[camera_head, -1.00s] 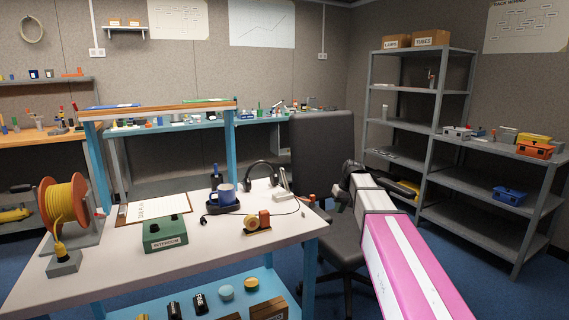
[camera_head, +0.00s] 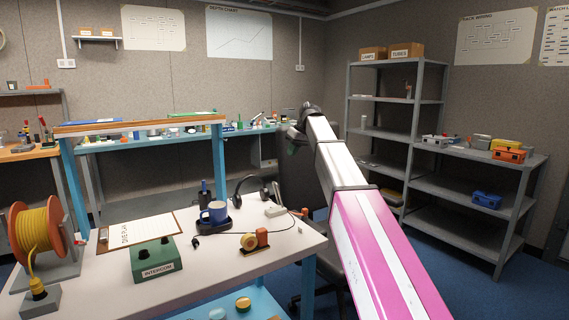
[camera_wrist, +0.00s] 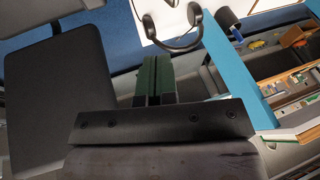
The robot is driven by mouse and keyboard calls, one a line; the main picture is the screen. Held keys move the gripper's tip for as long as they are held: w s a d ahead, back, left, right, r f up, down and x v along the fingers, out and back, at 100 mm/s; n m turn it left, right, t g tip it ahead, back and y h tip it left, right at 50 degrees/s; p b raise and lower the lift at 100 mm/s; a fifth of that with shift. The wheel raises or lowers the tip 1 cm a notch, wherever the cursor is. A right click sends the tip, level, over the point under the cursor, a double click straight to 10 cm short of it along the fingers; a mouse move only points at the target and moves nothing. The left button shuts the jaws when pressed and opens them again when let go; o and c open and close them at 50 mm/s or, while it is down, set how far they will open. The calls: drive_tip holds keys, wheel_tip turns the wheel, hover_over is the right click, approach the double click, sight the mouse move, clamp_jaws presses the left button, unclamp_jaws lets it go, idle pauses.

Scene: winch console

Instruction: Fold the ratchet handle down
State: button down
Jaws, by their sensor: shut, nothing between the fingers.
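My gripper (camera_head: 295,141) is raised above and beyond the back right corner of the white table, in front of the dark chair. In the wrist view its dark green fingers (camera_wrist: 157,74) are together with nothing between them. A small pale block (camera_head: 275,210) stands near the table's back right edge, with a thin pale upright piece (camera_head: 276,192) at it. This may be the ratchet handle, but it is too small to be sure. My gripper is apart from it, higher up and farther back.
A dark chair (camera_wrist: 60,100) stands beside the table. Grey shelves (camera_head: 400,136) stand at right.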

drive_tip(key=s+a+x, duration=0.1)
drive_tip(key=s+x, duration=0.1)
drive_tip(key=x, duration=1)
